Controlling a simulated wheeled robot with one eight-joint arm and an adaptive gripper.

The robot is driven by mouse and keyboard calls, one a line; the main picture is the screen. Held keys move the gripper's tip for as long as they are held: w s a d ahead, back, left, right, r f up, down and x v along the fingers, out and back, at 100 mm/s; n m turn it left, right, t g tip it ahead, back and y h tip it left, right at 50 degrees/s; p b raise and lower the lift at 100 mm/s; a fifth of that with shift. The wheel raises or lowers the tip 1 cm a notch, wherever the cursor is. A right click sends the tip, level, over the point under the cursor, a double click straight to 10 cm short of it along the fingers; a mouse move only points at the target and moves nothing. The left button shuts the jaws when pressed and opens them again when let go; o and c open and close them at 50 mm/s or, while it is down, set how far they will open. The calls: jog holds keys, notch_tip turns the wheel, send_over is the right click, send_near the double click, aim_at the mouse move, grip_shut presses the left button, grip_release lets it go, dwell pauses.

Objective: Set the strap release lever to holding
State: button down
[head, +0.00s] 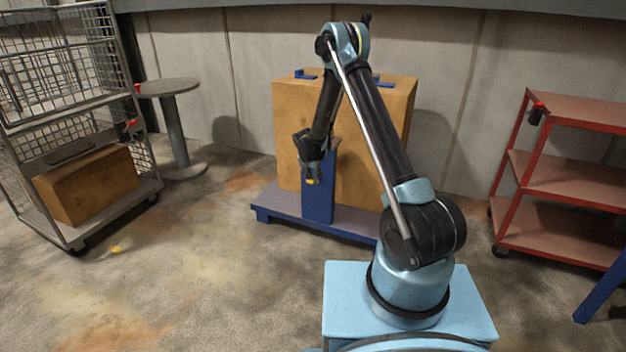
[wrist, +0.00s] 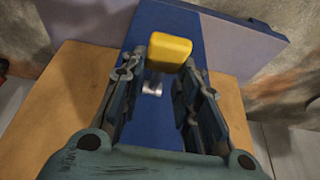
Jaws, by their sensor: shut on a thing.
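The strap release lever shows in the wrist view as a yellow block-shaped handle (wrist: 168,53) with a short metal stem (wrist: 152,87) below it. My gripper (head: 311,174) is at the post's front, over the handle. In the wrist view my gripper (wrist: 163,75) has its two fingers on either side of the handle, shut on it. The fingers hide part of the lever, and I see no position marking.
The post stands on a low purple and blue platform (head: 270,205) before a large wooden crate (head: 393,125). A wire cage trolley (head: 130,165) and a round table (head: 168,86) stand left; a red shelf cart (head: 570,180) stands right. Floor at front left is clear.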

jog(key=shift+w, duration=0.15)
jog(key=c, duration=1.2)
grip_release()
jog(key=shift+r, duration=0.1)
jog(key=v, duration=1.1)
jog(key=shift+s+r, duration=0.25)
